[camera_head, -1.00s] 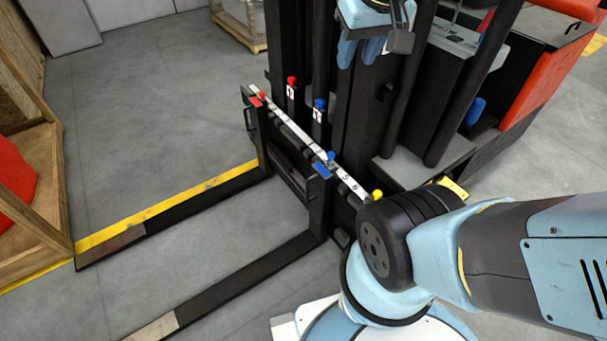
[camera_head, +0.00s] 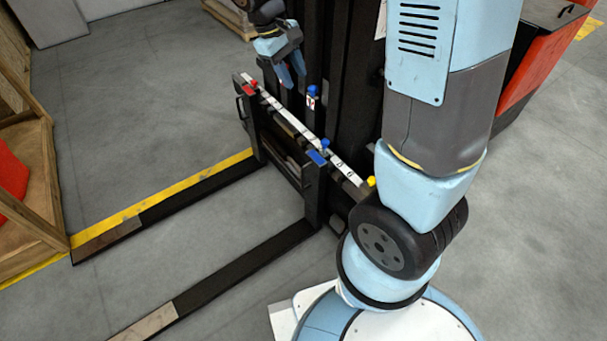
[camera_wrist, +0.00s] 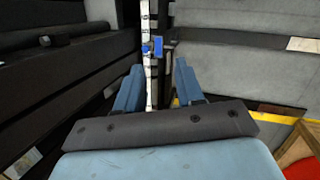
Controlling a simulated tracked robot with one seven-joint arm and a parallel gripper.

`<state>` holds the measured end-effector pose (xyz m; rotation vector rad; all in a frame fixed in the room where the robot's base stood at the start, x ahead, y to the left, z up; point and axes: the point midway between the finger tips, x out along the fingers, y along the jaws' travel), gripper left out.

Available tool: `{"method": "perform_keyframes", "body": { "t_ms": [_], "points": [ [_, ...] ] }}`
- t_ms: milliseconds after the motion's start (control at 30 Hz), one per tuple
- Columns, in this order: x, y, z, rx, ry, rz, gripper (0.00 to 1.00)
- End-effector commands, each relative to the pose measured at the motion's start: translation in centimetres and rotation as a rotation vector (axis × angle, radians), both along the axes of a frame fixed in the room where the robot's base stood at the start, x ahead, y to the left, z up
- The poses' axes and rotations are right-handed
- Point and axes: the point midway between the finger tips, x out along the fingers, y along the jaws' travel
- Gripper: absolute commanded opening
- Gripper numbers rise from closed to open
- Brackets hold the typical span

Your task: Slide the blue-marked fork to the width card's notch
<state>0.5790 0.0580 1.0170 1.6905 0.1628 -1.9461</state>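The blue-marked fork (camera_head: 245,264) is the nearer long black fork, with a blue plate and blue knob (camera_head: 324,145) at its top on the carriage. In the wrist view its blue marker (camera_wrist: 152,47) sits beside the white scale strip, ahead of my fingers. The red-marked fork (camera_head: 200,190) is farther back, with a red knob (camera_head: 253,85). My gripper (camera_head: 292,78) is above the carriage's far half, fingers down, away from the blue marker. In the wrist view its fingers (camera_wrist: 158,85) are apart and nothing is between them. I cannot make out the width card or its notch.
The white numbered strip (camera_head: 290,117) runs along the carriage top to a yellow knob (camera_head: 371,181). A wooden crate (camera_head: 40,200) is at the left. Floor between the forks is clear.

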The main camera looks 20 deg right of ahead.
Motion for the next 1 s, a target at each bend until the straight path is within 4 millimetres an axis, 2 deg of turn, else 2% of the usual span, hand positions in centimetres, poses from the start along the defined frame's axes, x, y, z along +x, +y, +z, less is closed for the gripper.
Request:
{"method": "perform_keyframes", "body": {
  "t_ms": [33, 200, 500, 1000],
  "points": [
    [0.6, 0.6, -1.4, -0.027, 0.029, 0.025, 0.37],
    [2.4, 2.1, -5.4, -0.117, 0.105, 0.104, 0.37],
    [4.6, 4.7, -13.0, -0.289, 0.229, 0.252, 0.37],
    [5.8, 8.0, -26.5, -0.608, 0.4, 0.524, 0.37]
  ]
}}
